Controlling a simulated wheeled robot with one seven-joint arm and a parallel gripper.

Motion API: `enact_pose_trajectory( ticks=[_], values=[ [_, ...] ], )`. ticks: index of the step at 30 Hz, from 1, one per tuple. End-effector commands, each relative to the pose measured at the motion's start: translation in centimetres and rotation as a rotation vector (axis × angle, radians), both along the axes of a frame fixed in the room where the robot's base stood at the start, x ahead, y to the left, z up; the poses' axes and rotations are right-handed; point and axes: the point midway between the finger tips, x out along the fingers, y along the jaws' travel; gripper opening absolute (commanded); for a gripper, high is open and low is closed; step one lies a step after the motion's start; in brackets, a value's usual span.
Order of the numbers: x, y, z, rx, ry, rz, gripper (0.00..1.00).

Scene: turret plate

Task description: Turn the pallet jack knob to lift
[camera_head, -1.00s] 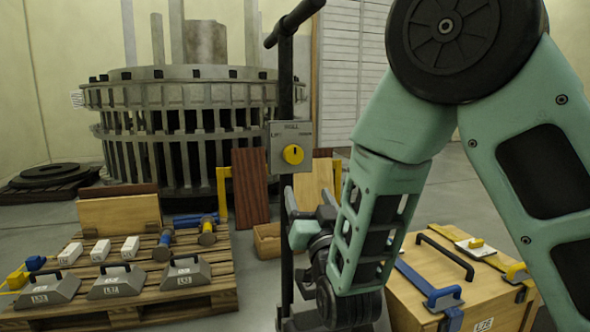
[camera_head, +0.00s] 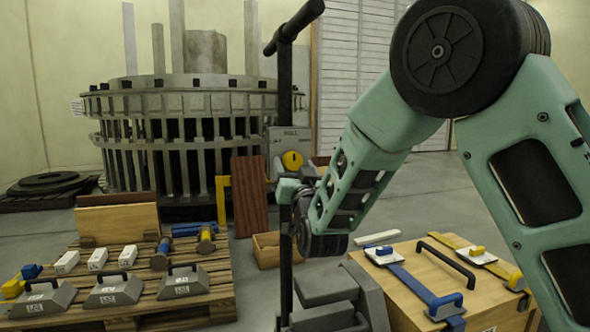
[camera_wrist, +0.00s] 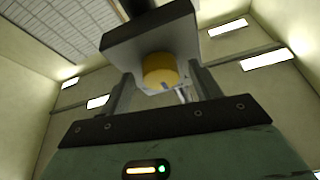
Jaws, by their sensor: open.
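The yellow knob (camera_head: 291,160) sits on a grey control box (camera_head: 275,144) on the black pallet jack handle (camera_head: 285,75). The box has small lettering, too small to read surely. My gripper (camera_head: 297,180) is just below the knob in the head view, and its fingers are hard to make out there. In the wrist view the knob (camera_wrist: 172,68) shows between the two open fingers of my gripper (camera_wrist: 162,77), with the box behind it. Whether the fingers touch the knob I cannot tell.
A wooden crate (camera_head: 400,290) with clamps and a black handle stands at the right. A pallet (camera_head: 190,314) with grey weights, white blocks and hammers lies at the left. A large slatted turret ring (camera_head: 190,130) stands behind. Open floor shows at the right.

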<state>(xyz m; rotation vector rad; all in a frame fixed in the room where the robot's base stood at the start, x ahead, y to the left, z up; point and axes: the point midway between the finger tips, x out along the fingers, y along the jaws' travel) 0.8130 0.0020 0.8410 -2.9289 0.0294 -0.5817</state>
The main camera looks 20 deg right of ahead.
Motion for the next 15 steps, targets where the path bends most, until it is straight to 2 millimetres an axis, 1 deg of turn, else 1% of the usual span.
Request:
enact_pose_trajectory(
  ticks=[2,3,5,6,7,15],
  values=[
    [-0.01,0.00,-0.02,0.000,0.000,0.000,0.63],
    [-0.01,0.00,-0.03,0.000,0.000,0.000,0.52],
    [-0.02,0.00,-0.03,0.000,0.000,0.000,0.35],
    [-0.02,0.00,-0.03,0.000,0.000,0.000,0.24],
    [-0.02,0.00,-0.03,0.000,0.000,0.000,0.18],
    [-0.03,-0.04,-0.05,-0.014,0.001,0.000,0.18]
  ],
)
